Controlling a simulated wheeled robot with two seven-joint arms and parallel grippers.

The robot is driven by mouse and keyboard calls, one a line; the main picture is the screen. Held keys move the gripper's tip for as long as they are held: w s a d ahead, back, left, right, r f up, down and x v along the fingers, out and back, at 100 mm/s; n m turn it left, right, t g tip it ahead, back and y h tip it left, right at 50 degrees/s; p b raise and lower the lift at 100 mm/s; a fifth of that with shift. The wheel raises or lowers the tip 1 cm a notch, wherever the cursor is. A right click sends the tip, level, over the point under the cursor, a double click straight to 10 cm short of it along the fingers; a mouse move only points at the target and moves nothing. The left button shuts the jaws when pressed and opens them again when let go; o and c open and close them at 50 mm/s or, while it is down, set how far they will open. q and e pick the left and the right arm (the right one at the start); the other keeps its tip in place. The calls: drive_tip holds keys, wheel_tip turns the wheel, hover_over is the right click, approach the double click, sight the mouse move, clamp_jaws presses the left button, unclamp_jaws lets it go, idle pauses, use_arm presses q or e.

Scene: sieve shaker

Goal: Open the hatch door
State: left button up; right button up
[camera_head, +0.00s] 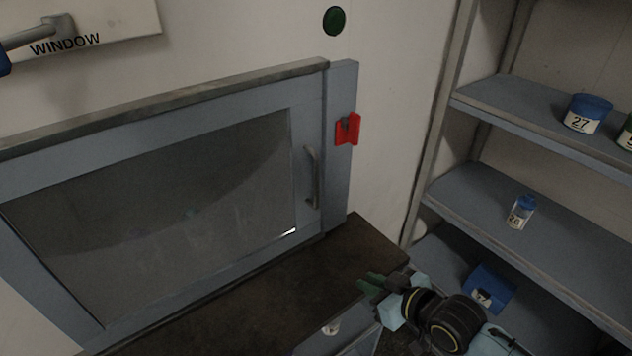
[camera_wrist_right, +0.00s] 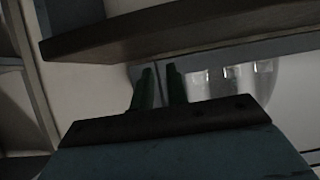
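The hatch door (camera_head: 300,215) is a blue-grey framed panel with a dark glass pane (camera_head: 170,210), set in the wall at the left of the head view. It looks shut against its frame. A vertical grey bar handle (camera_head: 312,178) is on its right side. A red latch-like piece (camera_head: 348,130) is on the frame strip right of the door. My right gripper (camera_head: 368,283) is below and right of the handle, near the dark ledge, apart from the door. Its green fingers (camera_wrist_right: 160,75) stand a little apart with nothing between them. My left gripper is out of view.
A dark ledge (camera_head: 235,310) runs below the door. Blue-grey shelves (camera_head: 480,205) at the right hold labelled jars, including one marked 27 (camera_head: 587,115). A green round button (camera_head: 335,20) is above the hatch. A panel marked WINDOW (camera_head: 110,25) is top left.

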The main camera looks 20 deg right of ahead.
drive_tip(key=w+r+n+t+y, duration=0.1)
drive_tip(key=w+r+t+y, duration=0.1)
drive_tip(key=r, duration=0.6)
drive_tip(key=w+r+n+t+y, duration=0.1)
drive_tip(key=w+r+t+y, duration=0.15)
drive_tip(key=r, duration=0.55)
drive_tip(key=p, duration=0.2)
hover_over(316, 207)
drive_tip(key=shift+w+d+r+g, duration=0.1)
drive_tip(key=shift+w+r+g, duration=0.15)
drive_tip(key=shift+w+r, duration=0.05)
clamp_jaws()
